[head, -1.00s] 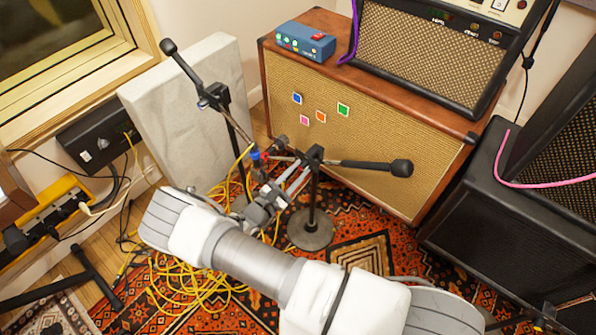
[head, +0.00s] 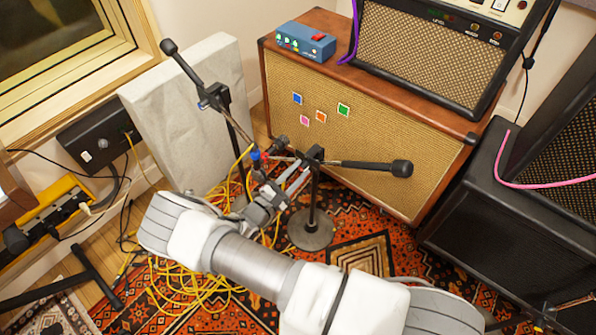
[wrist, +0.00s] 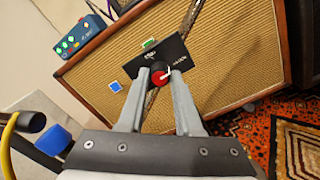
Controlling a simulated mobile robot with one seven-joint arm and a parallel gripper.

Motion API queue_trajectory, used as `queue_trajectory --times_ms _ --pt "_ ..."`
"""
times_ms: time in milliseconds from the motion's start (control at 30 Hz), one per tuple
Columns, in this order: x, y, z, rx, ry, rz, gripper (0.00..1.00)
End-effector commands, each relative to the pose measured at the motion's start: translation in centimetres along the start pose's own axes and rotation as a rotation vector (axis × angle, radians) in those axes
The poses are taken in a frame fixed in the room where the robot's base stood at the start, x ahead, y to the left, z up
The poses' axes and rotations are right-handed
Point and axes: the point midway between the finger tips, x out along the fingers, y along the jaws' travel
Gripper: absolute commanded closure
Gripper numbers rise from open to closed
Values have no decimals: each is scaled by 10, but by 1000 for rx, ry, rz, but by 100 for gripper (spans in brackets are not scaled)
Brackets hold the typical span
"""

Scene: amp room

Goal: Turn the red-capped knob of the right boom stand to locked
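The right boom stand (head: 312,205) stands upright on a round base, its boom reaching right to a black end weight. In the wrist view, its red-capped knob (wrist: 159,78) sits in front of a black plate (wrist: 152,55) with two small white labels, too small to read surely. A white pointer mark on the knob points to the upper right, roughly towards the right label. My gripper (wrist: 161,88) has one grey finger on each side of the knob, close against it with no clear gap.
A second boom stand (head: 222,98) rises close on the left, and a blue cap (wrist: 53,139) shows near my wrist. A speaker cabinet (head: 370,110) stands behind. Yellow cable (head: 190,290) lies on the patterned rug. A black amp (head: 500,220) is at the right.

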Motion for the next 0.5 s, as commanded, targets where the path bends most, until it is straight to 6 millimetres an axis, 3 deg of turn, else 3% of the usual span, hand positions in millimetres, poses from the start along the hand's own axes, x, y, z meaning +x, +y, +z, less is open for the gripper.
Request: queue_trajectory --times_ms 33,133,500 --pt "0 0 0 0 0 0 56" --pt "0 0 0 0 0 0 38" --pt "-5 1 0 -1 2 0 38"
